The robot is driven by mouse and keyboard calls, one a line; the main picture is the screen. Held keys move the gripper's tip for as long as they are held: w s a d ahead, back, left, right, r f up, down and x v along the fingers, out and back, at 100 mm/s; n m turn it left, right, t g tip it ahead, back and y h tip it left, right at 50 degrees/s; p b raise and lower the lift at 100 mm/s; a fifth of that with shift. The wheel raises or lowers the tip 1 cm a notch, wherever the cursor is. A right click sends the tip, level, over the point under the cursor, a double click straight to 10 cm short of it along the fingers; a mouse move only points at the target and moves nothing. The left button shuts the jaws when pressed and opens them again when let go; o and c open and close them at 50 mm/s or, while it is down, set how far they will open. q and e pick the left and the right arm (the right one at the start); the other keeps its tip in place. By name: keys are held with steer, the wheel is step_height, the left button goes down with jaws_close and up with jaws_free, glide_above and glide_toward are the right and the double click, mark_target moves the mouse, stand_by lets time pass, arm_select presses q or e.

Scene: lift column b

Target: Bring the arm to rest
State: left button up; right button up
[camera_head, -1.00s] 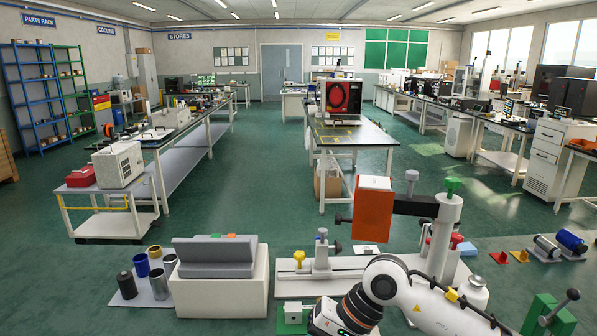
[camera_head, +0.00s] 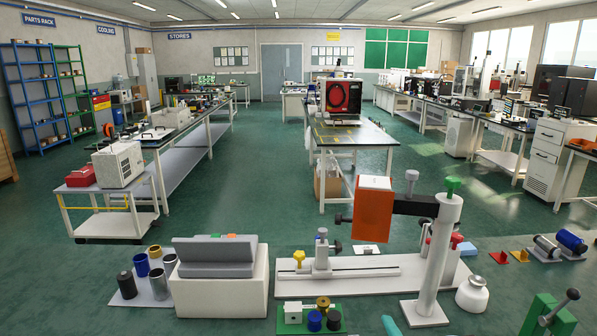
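Neither of my grippers is in view, and no arm link shows clearly. An orange block-shaped head (camera_head: 373,209) sits on a dark horizontal arm, carried by a white upright column (camera_head: 443,255) with a green knob (camera_head: 453,184) on top. A green plate (camera_head: 310,321) at the bottom edge carries a white block, a brass-coloured knobbed part, and a blue and a dark cylinder. Whether anything is held cannot be seen.
A white rail fixture (camera_head: 370,282) lies behind the green plate. A grey-topped white box (camera_head: 219,290) stands left, beside a tray of cylinders (camera_head: 152,294). A white bottle (camera_head: 472,296) stands right of the column. A teal piece (camera_head: 390,326) shows at the bottom edge, and a green clamp (camera_head: 548,318) at lower right.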

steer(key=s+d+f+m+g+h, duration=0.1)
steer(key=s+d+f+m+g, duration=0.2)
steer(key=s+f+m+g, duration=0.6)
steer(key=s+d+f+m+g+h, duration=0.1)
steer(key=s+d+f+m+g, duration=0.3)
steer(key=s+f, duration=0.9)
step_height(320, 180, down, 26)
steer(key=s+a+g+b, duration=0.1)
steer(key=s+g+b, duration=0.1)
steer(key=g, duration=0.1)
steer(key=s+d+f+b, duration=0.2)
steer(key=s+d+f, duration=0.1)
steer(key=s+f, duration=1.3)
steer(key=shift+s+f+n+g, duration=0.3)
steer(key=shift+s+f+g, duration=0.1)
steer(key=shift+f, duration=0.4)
